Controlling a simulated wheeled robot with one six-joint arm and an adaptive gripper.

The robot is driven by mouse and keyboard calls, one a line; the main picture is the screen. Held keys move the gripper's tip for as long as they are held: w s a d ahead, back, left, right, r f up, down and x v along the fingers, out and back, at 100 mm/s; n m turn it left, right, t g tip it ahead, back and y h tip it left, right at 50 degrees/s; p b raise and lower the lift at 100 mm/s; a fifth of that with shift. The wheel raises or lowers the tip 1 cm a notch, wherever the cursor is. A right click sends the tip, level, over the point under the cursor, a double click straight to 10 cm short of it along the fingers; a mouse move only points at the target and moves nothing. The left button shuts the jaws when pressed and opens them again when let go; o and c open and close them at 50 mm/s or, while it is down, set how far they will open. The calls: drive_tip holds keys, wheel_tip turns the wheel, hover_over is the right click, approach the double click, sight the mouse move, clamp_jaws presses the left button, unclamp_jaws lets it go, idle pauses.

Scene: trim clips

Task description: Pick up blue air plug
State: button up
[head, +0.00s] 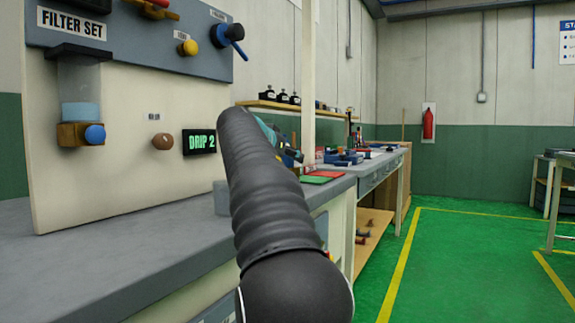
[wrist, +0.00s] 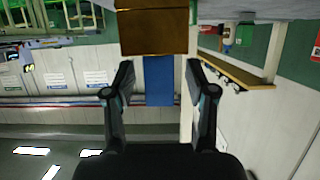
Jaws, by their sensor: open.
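I cannot tell for sure which thing is the blue air plug. In the head view, a blue knob-like part (head: 232,32) sticks out of the grey panel at upper left, and small blue items (head: 346,158) lie on the far bench. My gripper is mostly hidden behind my dark arm in the head view. In the wrist view, which looks upside down, my gripper (wrist: 159,68) is open, with nothing seen clamped between its fingers. A flat blue rectangle (wrist: 159,82) shows in the gap between them, with a brown block (wrist: 153,32) above it; their distance is unclear.
A white post (head: 308,80) rises behind my arm. Green floor (head: 455,260) at right is clear.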

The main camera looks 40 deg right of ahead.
clamp_jaws()
drive_tip(key=shift+r, duration=0.1)
idle(0.3)
